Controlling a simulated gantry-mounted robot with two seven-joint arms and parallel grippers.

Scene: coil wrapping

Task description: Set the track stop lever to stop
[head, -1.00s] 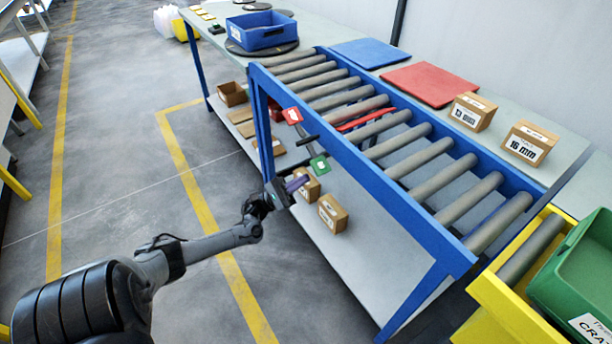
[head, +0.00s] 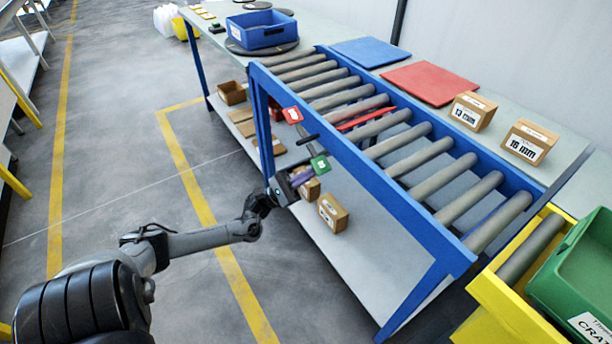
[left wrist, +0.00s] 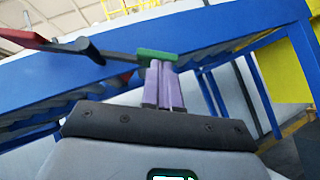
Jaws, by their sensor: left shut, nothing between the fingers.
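The track stop lever has a black handle (head: 308,139) and sits on the near blue side rail of the roller track. A red plate (head: 292,115) is at its upper left end and a green plate (head: 320,165) at its lower right end. The handle lies between them. A red bar (head: 362,119) shows among the rollers. My left gripper (head: 304,177) is shut and empty, just below the green plate. In the left wrist view its purple fingertips (left wrist: 160,68) overlap the lower edge of the green plate (left wrist: 157,56); contact cannot be told. My right gripper is not in view.
The blue-framed roller track (head: 400,190) runs beside the table. Small cardboard boxes (head: 332,212) stand on the lower shelf near my left gripper. A yellow frame with a green crate (head: 575,270) is at lower right. The floor to the left is open.

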